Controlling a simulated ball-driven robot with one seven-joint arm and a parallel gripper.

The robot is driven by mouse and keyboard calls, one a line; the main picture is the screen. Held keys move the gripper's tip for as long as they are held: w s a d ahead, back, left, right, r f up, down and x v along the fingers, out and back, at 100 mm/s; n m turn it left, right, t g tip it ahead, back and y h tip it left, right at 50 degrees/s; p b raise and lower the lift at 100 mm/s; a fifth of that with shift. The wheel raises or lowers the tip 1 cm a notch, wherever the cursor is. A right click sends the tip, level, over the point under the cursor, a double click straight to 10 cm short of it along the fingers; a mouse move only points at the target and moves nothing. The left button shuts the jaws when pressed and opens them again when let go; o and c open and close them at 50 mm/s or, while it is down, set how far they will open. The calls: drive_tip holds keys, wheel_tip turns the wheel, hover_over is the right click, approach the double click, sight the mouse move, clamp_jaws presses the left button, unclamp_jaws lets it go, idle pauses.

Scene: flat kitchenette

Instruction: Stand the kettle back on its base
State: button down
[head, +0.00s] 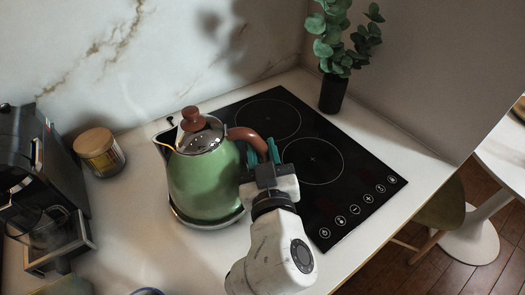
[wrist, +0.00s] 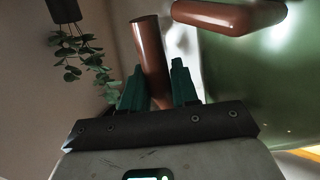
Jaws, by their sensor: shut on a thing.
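The green kettle (head: 203,183), with a brown knob on its lid, is upright on the left part of the counter. Its round base (head: 207,224) shows as a rim under the kettle's bottom. I cannot tell whether the kettle is fully seated on it or slightly above. My gripper (head: 262,155) is at the kettle's right side, shut on its brown handle (head: 247,137). In the wrist view the handle (wrist: 150,48) runs between the teal fingers (wrist: 158,85), and the green body (wrist: 255,80) is at the right.
A black cooktop (head: 330,180) lies to the right of the kettle. A jar with a wooden lid (head: 99,153) and a dark coffee machine (head: 30,165) stand to the left. A plant in a black pot (head: 333,93) is at the back right. Bare counter (head: 135,215) lies left of the kettle.

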drive_tip(key=shift+f+b, duration=0.15)
drive_tip(key=shift+b, duration=0.15)
drive_tip(key=shift+s+f, duration=0.1)
drive_tip(key=shift+f, duration=0.25)
drive_tip(key=shift+s+d+f+b, duration=0.15)
drive_tip(key=shift+f+b, duration=0.35)
drive_tip(key=shift+b, duration=0.35)
drive_tip(key=shift+a+r+p, duration=0.25)
drive_tip(key=shift+r+p, duration=0.45)
drive_tip(key=shift+r, duration=0.15)
idle(0.6)
drive_tip(key=shift+a+r, duration=0.2)
drive_tip(key=shift+r, duration=0.1)
idle(0.6)
